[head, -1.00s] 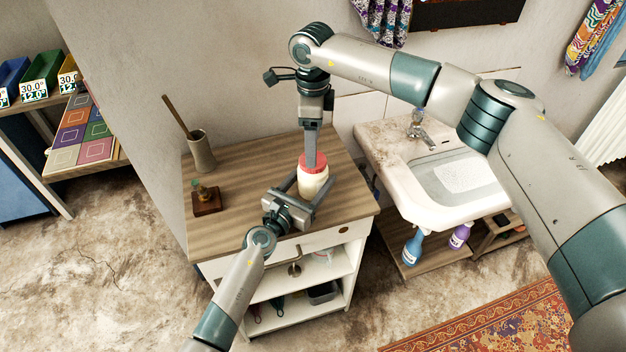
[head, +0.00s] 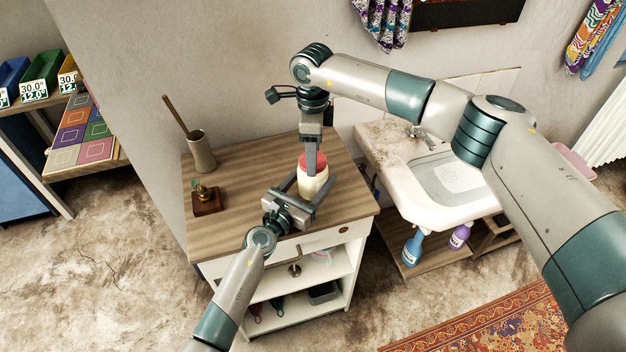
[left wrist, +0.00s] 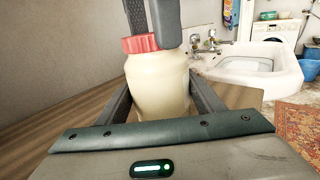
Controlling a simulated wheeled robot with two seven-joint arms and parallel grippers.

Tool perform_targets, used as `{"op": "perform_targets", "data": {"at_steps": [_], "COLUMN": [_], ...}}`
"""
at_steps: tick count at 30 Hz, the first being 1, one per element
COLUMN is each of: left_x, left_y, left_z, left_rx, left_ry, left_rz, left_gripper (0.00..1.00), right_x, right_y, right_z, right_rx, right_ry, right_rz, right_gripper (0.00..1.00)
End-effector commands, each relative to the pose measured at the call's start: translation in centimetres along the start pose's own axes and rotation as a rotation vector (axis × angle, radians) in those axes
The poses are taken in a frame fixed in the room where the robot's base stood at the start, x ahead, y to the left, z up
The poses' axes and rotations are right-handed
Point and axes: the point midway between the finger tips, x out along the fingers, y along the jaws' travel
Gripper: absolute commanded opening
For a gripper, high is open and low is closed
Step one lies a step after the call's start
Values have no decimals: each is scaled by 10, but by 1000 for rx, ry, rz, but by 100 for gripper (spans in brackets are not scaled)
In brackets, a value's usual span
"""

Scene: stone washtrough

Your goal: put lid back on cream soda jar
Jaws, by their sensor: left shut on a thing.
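The cream soda jar (head: 313,187), a pale cream jar, stands upright on the wooden counter top; it also shows in the left wrist view (left wrist: 158,88). My left gripper (head: 296,187) is shut around the jar's body from the front. The red lid (head: 318,160) is at the jar's mouth; in the left wrist view the lid (left wrist: 139,43) is partly hidden behind a finger. I cannot tell whether it is fully seated. My right gripper (head: 312,170) points down at the lid from above, its fingers overlapping it; I cannot tell whether they grip it.
A wooden block with a small bottle-like object (head: 206,198) and a grey holder with a stick (head: 201,152) stand at the counter's left. The washbasin (head: 445,180) is to the right. The counter (head: 245,170) between holder and jar is clear.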

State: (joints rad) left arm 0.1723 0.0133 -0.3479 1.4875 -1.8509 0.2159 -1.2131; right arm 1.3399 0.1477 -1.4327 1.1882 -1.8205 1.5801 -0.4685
Motion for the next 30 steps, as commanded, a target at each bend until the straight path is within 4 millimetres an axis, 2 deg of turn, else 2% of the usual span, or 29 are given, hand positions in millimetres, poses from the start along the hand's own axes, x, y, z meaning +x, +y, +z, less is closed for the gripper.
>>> {"op": "perform_targets", "data": {"at_steps": [6, 7, 9, 22, 26, 30], "left_x": [0, 0, 0, 0, 0, 0], "left_y": [0, 0, 0, 0, 0, 0], "left_z": [0, 0, 0, 0, 0, 0], "left_rx": [0, 0, 0, 0, 0, 0], "left_ry": [1, 1, 1, 1, 1, 1], "left_rz": [-1, -1, -1, -1, -1, -1], "left_gripper": [0, 0, 0, 0, 0, 0], "right_x": [0, 0, 0, -4, -15, -34], "right_y": [0, 0, 0, -1, -1, -1], "right_z": [0, 0, 0, 0, 0, 0], "right_rx": [5, 5, 5, 5, 5, 4], "right_ry": [0, 0, 0, -1, -2, -1], "right_rz": [-1, -1, -1, -1, -2, -4], "right_gripper": [25, 57, 74, 74, 74, 74]}}
